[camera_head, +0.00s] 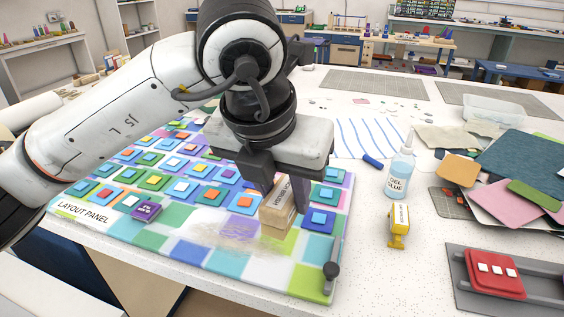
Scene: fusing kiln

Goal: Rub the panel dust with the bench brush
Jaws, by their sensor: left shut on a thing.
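The layout panel (190,254) lies on the white bench, covered with coloured squares and small stacked tiles. A brownish smear of panel dust (235,237) lies on its bare front squares. My left gripper (284,192) is over the panel's right part, fingers pointing down. It is shut on a tan, block-shaped thing with a printed label, apparently the bench brush (275,222). The block stands upright just right of the dust, its lower end at or very near the panel. The gripper hides its top and part of the panel behind. My right gripper is out of view.
A gel glue bottle (400,172) and a yellow labelled object (399,226) stand right of the panel. A purple block (146,212) sits left of the dust. Coloured sheets (510,165) and a red piece (494,273) lie further right.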

